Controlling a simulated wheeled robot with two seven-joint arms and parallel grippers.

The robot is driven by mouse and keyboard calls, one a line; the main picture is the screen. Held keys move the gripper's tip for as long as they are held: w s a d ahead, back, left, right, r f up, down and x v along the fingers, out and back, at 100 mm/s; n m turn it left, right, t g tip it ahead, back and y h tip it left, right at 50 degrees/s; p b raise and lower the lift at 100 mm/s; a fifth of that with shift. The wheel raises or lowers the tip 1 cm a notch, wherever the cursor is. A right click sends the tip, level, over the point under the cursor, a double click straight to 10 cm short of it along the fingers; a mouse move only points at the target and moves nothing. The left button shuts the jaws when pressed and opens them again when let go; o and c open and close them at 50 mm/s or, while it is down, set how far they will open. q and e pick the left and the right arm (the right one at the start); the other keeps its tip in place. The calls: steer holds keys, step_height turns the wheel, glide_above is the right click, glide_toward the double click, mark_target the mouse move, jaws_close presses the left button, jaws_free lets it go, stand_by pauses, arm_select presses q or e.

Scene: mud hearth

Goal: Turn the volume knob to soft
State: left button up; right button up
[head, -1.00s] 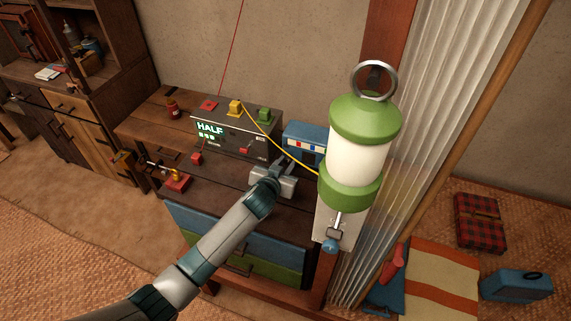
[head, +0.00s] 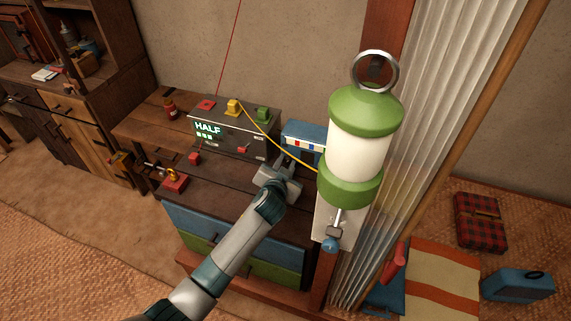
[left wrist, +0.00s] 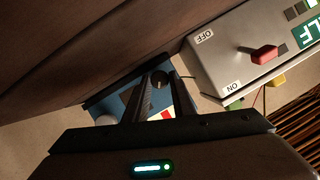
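A blue box like a radio (head: 303,131), with a pale front strip bearing small coloured marks, stands at the back right of the dark chest, partly behind the green lantern. In the left wrist view the blue box (left wrist: 181,98) shows a dark round knob (left wrist: 159,79) near the fingertips. I cannot read a label or setting on it. My left gripper (head: 282,160) is in front of the box, its fingers pointing at it. In the wrist view the left gripper (left wrist: 160,84) has a gap between its fingers; contact with the knob cannot be told. My right gripper is not in view.
A grey box reading HALF (head: 236,131), with a red lever switch (head: 242,150), stands left of my gripper. A large green and white lantern (head: 359,140) hangs close on the right.

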arm_select(q)
steer(key=o, duration=0.4)
steer(key=shift+o, duration=0.2)
steer(key=shift+s, duration=0.1)
steer(key=shift+s+r, duration=0.15)
steer(key=shift+s, duration=0.2)
steer(key=b+v, duration=0.3)
steer(key=v, duration=1.3)
steer(key=shift+s+b, duration=0.25)
steer(key=shift+b, duration=0.15)
